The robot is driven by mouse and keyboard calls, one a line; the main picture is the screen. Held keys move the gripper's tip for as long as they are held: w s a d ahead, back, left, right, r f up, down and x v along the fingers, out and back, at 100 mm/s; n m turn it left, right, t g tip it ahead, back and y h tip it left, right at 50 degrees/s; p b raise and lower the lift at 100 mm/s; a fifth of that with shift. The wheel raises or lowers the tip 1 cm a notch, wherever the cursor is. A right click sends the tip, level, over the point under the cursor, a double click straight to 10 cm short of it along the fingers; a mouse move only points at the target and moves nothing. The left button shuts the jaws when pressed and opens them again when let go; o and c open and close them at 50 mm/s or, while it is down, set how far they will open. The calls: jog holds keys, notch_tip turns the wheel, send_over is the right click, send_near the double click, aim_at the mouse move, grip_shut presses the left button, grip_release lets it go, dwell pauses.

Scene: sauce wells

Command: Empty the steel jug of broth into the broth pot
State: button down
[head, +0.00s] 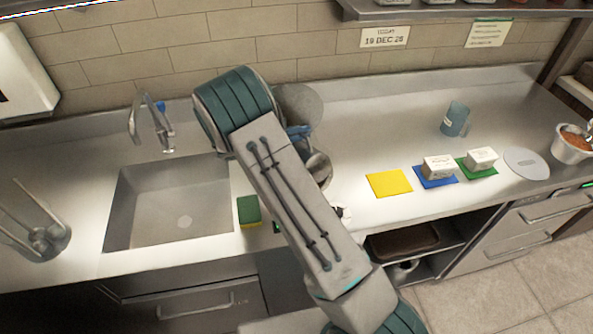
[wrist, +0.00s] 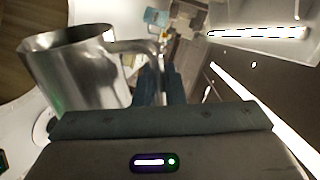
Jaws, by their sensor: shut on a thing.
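In the wrist view, the steel jug (wrist: 80,75) fills the upper left, its open mouth toward the top of the picture. My gripper (wrist: 157,85) is shut on the jug's handle (wrist: 135,47). The blue fingers of my gripper (head: 298,131) show just past the wrist, above the counter right of the sink. A rounded steel piece (head: 318,168) shows beside the arm; I cannot tell whether it is the jug or a pot. The jug's contents are hidden, and I cannot make out the broth pot for certain.
The sink (head: 170,205) and tap (head: 152,125) are left of my arm. A sponge (head: 248,211) lies by the sink. Right are a yellow card (head: 389,184), white blocks on blue and green cards, a blue mug (head: 455,118), a grey disc (head: 526,162) and a filled steel pan (head: 573,151).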

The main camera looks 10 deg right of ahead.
aim_at(308, 149)
jog(key=s+m, duration=0.1)
jog(key=s+d+m, duration=0.1)
jog(key=s, duration=0.1)
jog(key=shift+s+f, duration=0.15)
jog(key=shift+s+f+m+t, duration=0.2)
jog(key=shift+s+m+t, duration=0.1)
jog(key=shift+t, duration=0.1)
jog(key=shift+d, duration=0.1)
